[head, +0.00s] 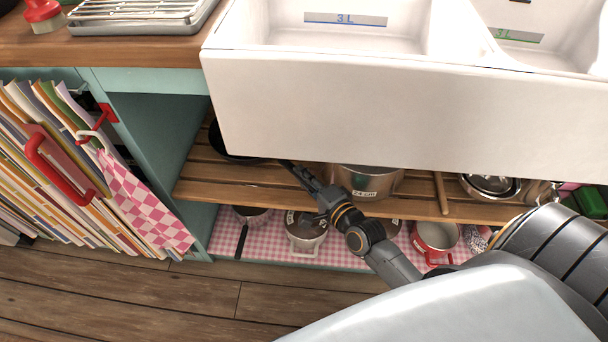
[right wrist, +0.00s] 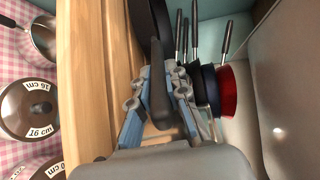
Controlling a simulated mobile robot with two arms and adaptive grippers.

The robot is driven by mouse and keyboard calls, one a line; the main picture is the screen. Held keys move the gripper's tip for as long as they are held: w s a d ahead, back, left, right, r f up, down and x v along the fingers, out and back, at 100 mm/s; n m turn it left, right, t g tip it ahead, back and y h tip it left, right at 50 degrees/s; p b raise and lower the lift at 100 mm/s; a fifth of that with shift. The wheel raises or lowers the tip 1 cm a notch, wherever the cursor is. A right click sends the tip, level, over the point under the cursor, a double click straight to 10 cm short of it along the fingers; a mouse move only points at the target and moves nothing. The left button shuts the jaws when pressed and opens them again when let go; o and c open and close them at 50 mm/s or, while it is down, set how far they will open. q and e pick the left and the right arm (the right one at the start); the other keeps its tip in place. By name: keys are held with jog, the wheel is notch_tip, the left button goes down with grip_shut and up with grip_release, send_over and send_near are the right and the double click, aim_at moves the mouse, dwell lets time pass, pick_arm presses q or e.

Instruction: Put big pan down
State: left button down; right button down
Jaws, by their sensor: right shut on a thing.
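The big black pan (head: 228,146) is at the left end of the slatted upper shelf (head: 190,182), partly hidden by the white sink above. Its dark handle points toward my right gripper (head: 297,175), which is shut on it. In the right wrist view, the handle (right wrist: 158,105) lies between the fingers of my right gripper (right wrist: 160,100), and part of the black pan (right wrist: 143,25) shows beyond. The pan is at or just over the slats; I cannot tell whether it touches them. My left gripper is out of view.
A steel pot (head: 368,182) stands right of my gripper on the same shelf. Steel bowls (head: 490,186) are farther right. Lidded pots (head: 305,232) and a red pot (head: 435,238) stand on the checked lower shelf. A red pan (right wrist: 229,90) shows behind. The sink (head: 400,115) overhangs closely.

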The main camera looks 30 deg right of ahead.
jog(key=shift+w, duration=0.1)
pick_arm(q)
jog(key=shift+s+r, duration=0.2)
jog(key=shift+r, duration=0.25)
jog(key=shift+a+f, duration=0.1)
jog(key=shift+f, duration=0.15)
pick_arm(e)
jog(key=shift+f, duration=0.25)
jog(key=c, duration=1.3)
grip_release()
jog(key=shift+o, duration=0.2)
jog(key=shift+f, duration=0.35)
jog(key=shift+r, duration=0.1)
jog(key=c, duration=0.4)
jog(key=shift+s, duration=0.2)
